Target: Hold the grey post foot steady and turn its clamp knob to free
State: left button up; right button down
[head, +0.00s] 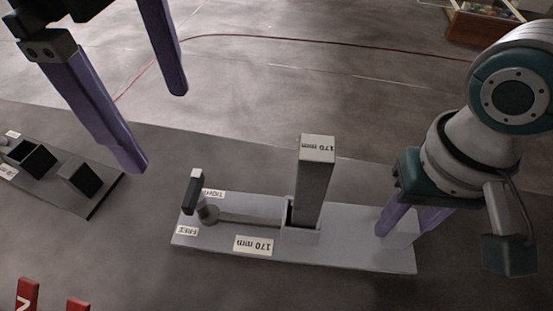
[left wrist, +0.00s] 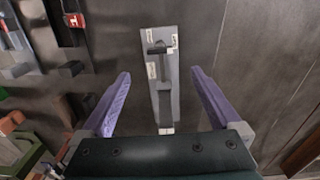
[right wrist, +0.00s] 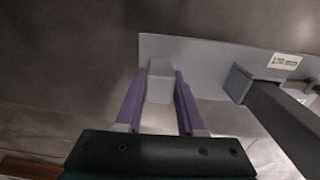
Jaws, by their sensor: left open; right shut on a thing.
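The grey post foot (head: 350,250) is a flat plate labelled 170 mm, lying on the table in the head view. A tall grey post (head: 313,185) stands in its socket. The clamp knob (head: 192,195), with a dark bar handle, sits at the plate's left end, between labels TIGHT (head: 213,194) and FREE (head: 187,231). It also shows in the left wrist view (left wrist: 161,48). My left gripper (head: 159,131) is open and empty, above and left of the knob. My right gripper (right wrist: 160,88) is shut on the foot's grey end block (right wrist: 160,70); the arm partly hides this in the head view.
A dark base with black sockets (head: 80,178) lies at the left. Red parts (head: 28,294) show at the lower left edge. A wooden box of colourful items (head: 484,22) is at the far upper right. The table behind the foot is clear.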

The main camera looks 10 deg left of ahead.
aim_at(191, 188)
pick_arm(q)
notch_tip(191, 188, down, 12)
jog(key=shift+r, duration=0.2)
jog(key=c, duration=1.4)
jog(key=n, duration=0.4)
jog(key=shift+n, duration=2.3)
